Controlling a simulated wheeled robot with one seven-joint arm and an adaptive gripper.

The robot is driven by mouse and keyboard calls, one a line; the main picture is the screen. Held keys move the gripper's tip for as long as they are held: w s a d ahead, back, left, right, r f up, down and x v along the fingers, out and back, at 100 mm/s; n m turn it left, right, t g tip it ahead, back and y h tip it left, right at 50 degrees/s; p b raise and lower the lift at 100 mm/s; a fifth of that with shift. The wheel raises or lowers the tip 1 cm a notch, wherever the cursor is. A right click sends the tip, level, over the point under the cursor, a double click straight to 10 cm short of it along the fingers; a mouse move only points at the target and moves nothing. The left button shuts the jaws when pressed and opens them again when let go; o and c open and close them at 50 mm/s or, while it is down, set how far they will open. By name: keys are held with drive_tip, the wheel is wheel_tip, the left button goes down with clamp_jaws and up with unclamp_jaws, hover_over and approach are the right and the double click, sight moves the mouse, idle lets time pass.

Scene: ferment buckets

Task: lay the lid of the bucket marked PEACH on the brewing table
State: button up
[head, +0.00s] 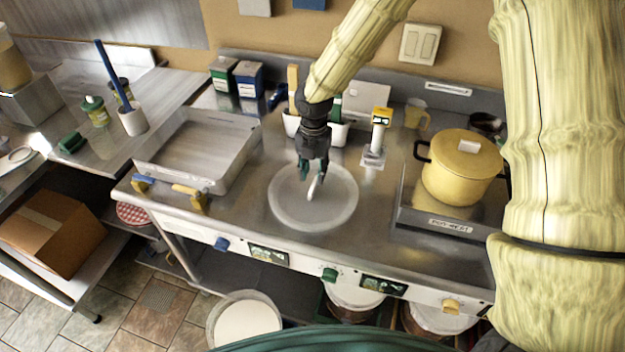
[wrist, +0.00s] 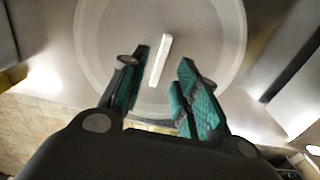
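A round translucent lid (head: 290,210) with a white bar handle (head: 314,188) lies flat on the steel table (head: 240,205), between the metal tray and the yellow pot. In the wrist view the lid (wrist: 110,40) and its handle (wrist: 160,60) lie beyond my fingers. My gripper (head: 310,172) is just above the handle. Its green-padded fingers (wrist: 160,85) are open, one to each side of the handle's near end, with gaps. An uncovered bucket with pale contents (head: 245,322) stands on the floor below the table front. I cannot read PEACH on any bucket.
A metal tray (head: 165,175) stands left of the lid. A yellow pot (head: 460,185) sits on a raised plate at right. A yellow-topped dispenser (head: 380,118) and white holders are behind. More buckets (head: 355,298) stand under the table. Bare steel lies in front of the lid.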

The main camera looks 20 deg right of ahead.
sight(313, 184)
wheel_tip(313, 184, up, 8)
drive_tip(key=b, duration=0.1)
drive_tip(key=shift+f, duration=0.25)
idle(0.4)
